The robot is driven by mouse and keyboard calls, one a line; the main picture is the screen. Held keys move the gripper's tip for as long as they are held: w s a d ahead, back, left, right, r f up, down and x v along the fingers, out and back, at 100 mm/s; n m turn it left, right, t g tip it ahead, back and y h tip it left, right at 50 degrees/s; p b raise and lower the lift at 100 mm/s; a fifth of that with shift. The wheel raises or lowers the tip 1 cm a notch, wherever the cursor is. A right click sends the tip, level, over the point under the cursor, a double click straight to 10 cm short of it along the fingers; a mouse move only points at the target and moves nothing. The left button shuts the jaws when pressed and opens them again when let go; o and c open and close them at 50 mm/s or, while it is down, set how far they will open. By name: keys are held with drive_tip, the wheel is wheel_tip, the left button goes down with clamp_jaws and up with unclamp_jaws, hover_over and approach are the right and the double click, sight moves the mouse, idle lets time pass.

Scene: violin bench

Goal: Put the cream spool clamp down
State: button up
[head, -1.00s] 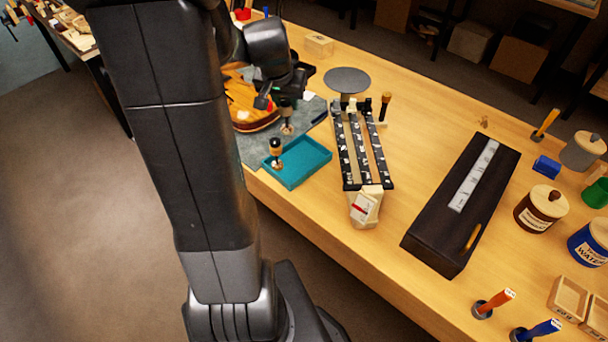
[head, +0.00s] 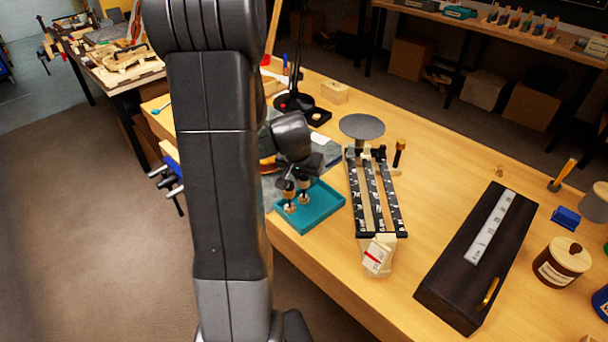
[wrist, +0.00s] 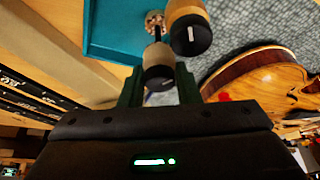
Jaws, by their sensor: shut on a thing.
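My gripper (wrist: 158,92) is shut on the cream spool clamp (wrist: 157,58), which has a pale body and a black end and sits between the two fingers. In the head view the held clamp (head: 304,188) is upright, low over the teal tray (head: 327,213). I cannot tell whether its foot touches the tray floor. A second spool clamp (head: 289,196), more tan with a black end, stands close on its left; it also shows close beside the held one in the wrist view (wrist: 188,28). My gripper partly hides both tops.
A violin body (wrist: 260,80) lies on the grey mat (wrist: 225,30) beside the tray. A black slotted rack (head: 377,195), a round grey disc (head: 362,126) and a long dark case (head: 450,275) stand to the right. The tray's right part is clear.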

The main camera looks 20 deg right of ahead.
drive_tip(key=shift+f+b, duration=0.2)
drive_tip(key=shift+b, duration=0.1)
drive_tip(key=o, duration=1)
drive_tip(key=shift+r, duration=0.1)
drive_tip(key=shift+r+p, duration=0.35)
drive_tip(key=shift+r, duration=0.15)
drive_tip(key=v, duration=1.1)
drive_tip(key=shift+s+a+r, duration=0.1)
drive_tip(key=shift+s+a, duration=0.05)
drive_tip(key=shift+s, duration=0.05)
